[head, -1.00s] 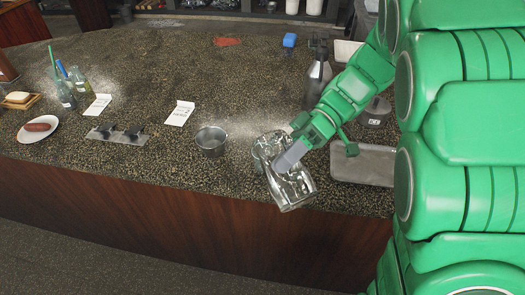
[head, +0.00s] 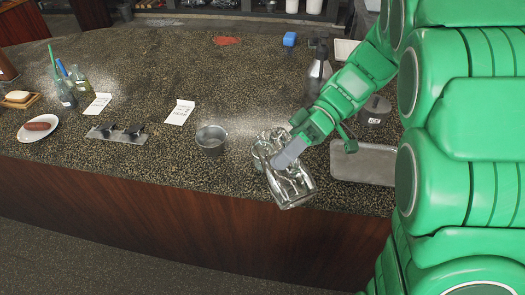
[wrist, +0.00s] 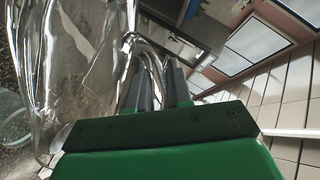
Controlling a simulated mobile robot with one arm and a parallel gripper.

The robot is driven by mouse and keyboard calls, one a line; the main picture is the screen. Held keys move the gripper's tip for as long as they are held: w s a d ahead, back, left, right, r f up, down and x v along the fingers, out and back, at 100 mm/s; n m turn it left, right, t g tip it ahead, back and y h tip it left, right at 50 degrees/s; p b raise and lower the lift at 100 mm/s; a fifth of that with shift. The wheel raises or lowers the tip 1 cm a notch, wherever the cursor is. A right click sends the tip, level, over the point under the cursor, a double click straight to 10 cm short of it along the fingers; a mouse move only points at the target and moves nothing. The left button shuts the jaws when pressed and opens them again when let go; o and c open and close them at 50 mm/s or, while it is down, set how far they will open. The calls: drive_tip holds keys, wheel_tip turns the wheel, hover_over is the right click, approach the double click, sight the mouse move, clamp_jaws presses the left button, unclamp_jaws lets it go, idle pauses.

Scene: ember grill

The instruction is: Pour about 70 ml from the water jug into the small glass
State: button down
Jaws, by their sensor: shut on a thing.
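The clear glass water jug (head: 291,187) is tilted over the counter's front edge, its base toward the lower right and its upper end toward the upper left. My gripper (head: 288,154) is shut on its handle; the wrist view shows the curved handle (wrist: 148,65) between the fingers (wrist: 162,88) and the clear jug wall (wrist: 75,60) beside them. A small clear glass (wrist: 12,118) shows at the left edge of the wrist view. In the head view, clear glass (head: 260,148) at the jug's upper left overlaps it, so their gap is unclear. I cannot make out flowing water.
A grey metal-looking cup (head: 211,140) stands just left of the jug. A grey tray (head: 364,164) lies to the right, with a dark spray bottle (head: 318,72) behind. Cards, bottles and a plate (head: 38,128) with a sausage are further left.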

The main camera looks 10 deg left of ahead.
sight(291, 182)
drive_tip(key=shift+w+a+r+p, duration=0.25)
drive_tip(key=shift+w+r+p, duration=0.05)
idle(1.3)
drive_tip(key=shift+s+d+f, duration=0.5)
drive_tip(key=shift+s+f, duration=0.1)
drive_tip(key=shift+s, duration=0.05)
drive_tip(key=shift+s+d+f+n+t+y, duration=0.2)
drive_tip(key=shift+s+f+n+t+y, duration=0.15)
drive_tip(key=shift+f+n+t, duration=0.25)
drive_tip(key=shift+f, duration=0.1)
drive_tip(key=shift+s+d+f, duration=0.1)
drive_tip(key=shift+s+f, duration=0.05)
drive_tip(key=shift+f, duration=0.1)
drive_tip(key=shift+s+d+f+n+t, duration=0.1)
drive_tip(key=shift+s+f+n+t, duration=0.05)
drive_tip(key=shift+f+n+t, duration=0.2)
drive_tip(key=shift+s+d+f+n, duration=0.15)
drive_tip(key=shift+s+f+n, duration=0.05)
drive_tip(key=shift+f+n, duration=0.05)
drive_tip(key=shift+s+d+f+n+t+y+b, duration=0.1)
drive_tip(key=shift+s+d+n+t+y+b, duration=0.1)
drive_tip(key=shift+n+t+y+b, duration=0.25)
